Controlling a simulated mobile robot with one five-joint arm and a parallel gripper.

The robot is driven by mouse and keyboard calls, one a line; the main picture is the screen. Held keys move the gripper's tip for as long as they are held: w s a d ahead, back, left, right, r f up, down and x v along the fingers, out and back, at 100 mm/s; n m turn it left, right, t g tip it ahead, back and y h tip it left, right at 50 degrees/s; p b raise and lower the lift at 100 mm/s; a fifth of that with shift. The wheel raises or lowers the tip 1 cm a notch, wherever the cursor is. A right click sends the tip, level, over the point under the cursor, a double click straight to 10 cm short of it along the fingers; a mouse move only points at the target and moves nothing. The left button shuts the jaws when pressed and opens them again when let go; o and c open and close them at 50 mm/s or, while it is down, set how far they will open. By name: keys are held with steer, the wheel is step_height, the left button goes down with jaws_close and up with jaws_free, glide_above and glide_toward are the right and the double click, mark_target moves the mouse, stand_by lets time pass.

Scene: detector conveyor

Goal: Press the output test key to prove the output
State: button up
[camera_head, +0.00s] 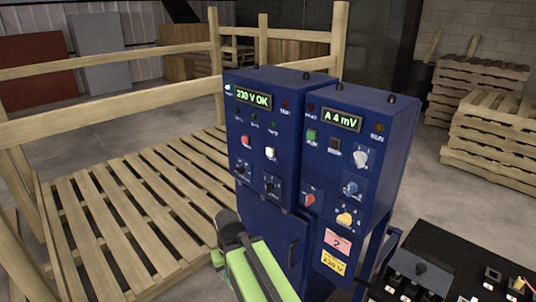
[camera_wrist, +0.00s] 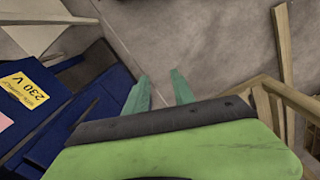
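Two blue control boxes stand side by side. The left box (camera_head: 259,215) has a lit display (camera_head: 253,96) reading "230 V OK", a red button (camera_head: 245,141), a cream button (camera_head: 270,152) and two dark knobs below. The right box (camera_head: 392,160) has a display (camera_head: 342,119) reading "A 4 mV", a green button (camera_head: 311,136), a black button (camera_head: 334,144) and several coloured knobs. The small labels do not show clearly which one is the output test key. My gripper (camera_head: 225,219) is low in front of the left box, apart from the buttons. The wrist view shows its two teal fingers (camera_wrist: 161,90) spread and empty.
A wooden pallet floor (camera_head: 125,225) and timber rails (camera_head: 110,108) lie left of the boxes. A black bench (camera_head: 460,262) with switches stands at lower right. Stacked pallets (camera_head: 500,130) are at the back right. A yellow "230 V" label (camera_wrist: 24,93) shows in the wrist view.

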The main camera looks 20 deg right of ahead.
jaws_close()
stand_by(1.3)
